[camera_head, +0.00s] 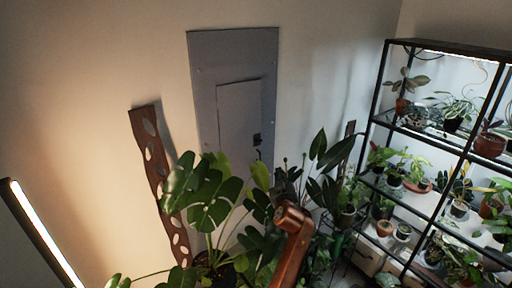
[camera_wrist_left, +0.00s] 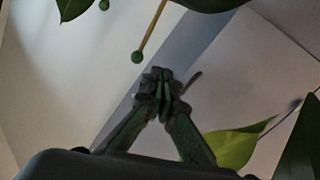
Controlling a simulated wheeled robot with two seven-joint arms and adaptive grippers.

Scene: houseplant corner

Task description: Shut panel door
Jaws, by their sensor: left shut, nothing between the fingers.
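The grey panel (camera_head: 205,75) is mounted on the wall, with a smaller inner door (camera_head: 237,112). A dark latch (camera_head: 257,139) is at the door's right edge. The door's top edge slants more than the panel's top edge; I cannot tell for sure how far the door stands open. Leaves hide its lower part. In the left wrist view my left gripper (camera_wrist_left: 163,88) is shut and empty, with pale and grey flat surfaces behind its tips. I cannot tell whether it touches them. In the head view I cannot pick it out clearly among the leaves. My right gripper is not in view.
A large leafy plant (camera_head: 208,200) stands in front of the panel, and leaves (camera_wrist_left: 237,146) are close to the left gripper. A perforated brown board (camera_head: 158,170) leans at left. A lit bar (camera_head: 45,235) is at lower left. A black plant shelf (camera_head: 376,95) fills the right.

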